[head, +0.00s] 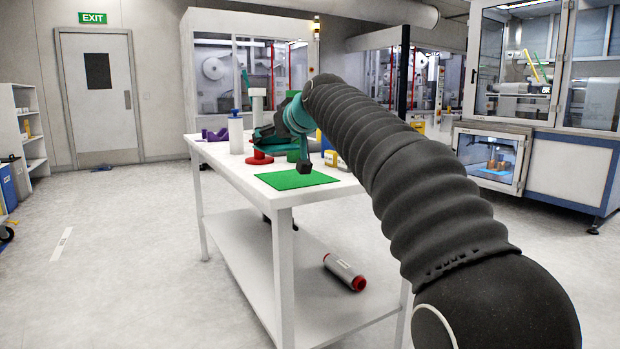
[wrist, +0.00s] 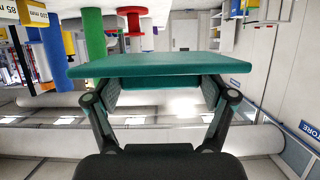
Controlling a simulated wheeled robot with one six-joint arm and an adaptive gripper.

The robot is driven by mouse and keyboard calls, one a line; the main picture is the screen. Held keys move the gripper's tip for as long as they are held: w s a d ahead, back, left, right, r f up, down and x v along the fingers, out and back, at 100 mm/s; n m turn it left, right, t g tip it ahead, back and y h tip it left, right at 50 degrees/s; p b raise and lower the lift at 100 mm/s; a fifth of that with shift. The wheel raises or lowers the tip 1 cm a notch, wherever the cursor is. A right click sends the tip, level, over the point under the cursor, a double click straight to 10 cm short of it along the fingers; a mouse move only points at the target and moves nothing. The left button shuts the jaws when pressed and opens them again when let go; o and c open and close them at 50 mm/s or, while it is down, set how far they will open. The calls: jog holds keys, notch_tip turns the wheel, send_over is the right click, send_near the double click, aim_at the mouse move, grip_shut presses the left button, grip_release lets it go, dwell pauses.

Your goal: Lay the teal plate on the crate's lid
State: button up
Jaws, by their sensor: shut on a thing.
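In the wrist view, my gripper (wrist: 160,90) is shut on the teal plate (wrist: 160,65). The plate shows nearly edge-on as a wide flat slab across the two fingers, with a narrower part between the finger pads. In the head view, my dark arm reaches over the white table, and its teal end parts (head: 298,116) are above the far part of the tabletop. Other teal shapes overlap there, and I cannot tell the plate from them in that view. I cannot make out the crate or its lid in either view.
A grey roller (head: 343,270) lies on the lower shelf.

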send_over(307, 183)
notch_tip(307, 183, down, 6)
jog(key=shift+w+f+b, duration=0.1)
jog(key=shift+b, duration=0.35)
jog(key=shift+w+f+b, duration=0.1)
jog(key=shift+f+b, duration=0.65)
jog(key=shift+f, duration=1.25)
jog(key=o, duration=1)
jog(key=shift+f, duration=0.1)
jog(key=shift+r, duration=0.25)
jog(key=b+v, duration=0.1)
jog(key=v, duration=1.1)
jog(key=shift+f, duration=0.15)
